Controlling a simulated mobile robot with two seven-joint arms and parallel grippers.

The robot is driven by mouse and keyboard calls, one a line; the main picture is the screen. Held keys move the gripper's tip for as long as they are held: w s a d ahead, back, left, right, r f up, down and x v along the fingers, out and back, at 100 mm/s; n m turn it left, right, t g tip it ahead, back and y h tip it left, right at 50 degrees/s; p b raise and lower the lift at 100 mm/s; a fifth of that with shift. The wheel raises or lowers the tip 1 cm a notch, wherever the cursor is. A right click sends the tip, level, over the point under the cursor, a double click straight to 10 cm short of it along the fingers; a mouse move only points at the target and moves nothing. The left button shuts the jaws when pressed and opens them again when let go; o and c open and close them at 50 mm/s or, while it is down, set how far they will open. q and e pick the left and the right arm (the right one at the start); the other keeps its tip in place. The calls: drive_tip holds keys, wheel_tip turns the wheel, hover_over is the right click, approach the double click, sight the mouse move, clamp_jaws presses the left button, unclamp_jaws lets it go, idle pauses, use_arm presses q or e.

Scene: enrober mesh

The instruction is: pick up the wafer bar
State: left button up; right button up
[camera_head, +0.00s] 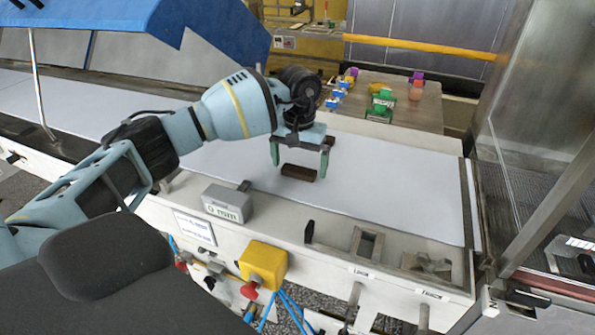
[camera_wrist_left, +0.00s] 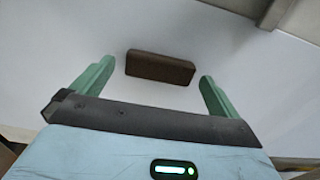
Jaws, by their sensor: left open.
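The wafer bar (camera_head: 298,172) is a small dark brown block lying flat on the white belt (camera_head: 400,185) in the head view. In the left wrist view the wafer bar (camera_wrist_left: 160,67) lies crosswise, just beyond and between the green fingertips. My left gripper (camera_head: 299,165) hangs fingers down over the bar, with one green finger toward each end of it. The left gripper also shows in the left wrist view (camera_wrist_left: 155,82), open and empty. I cannot tell how high the fingertips are above the belt. My right gripper is not in view.
A grey box (camera_head: 227,203) and a yellow emergency-stop box (camera_head: 263,262) sit at the near edge. A glass-sided housing (camera_head: 535,130) stands right; a blue hood (camera_head: 205,35) stands back left. The belt's right part is clear.

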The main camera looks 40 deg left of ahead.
use_arm(q)
drive_tip(key=shift+f, duration=0.5)
drive_tip(key=c, duration=0.8)
drive_tip(key=shift+r, duration=0.1)
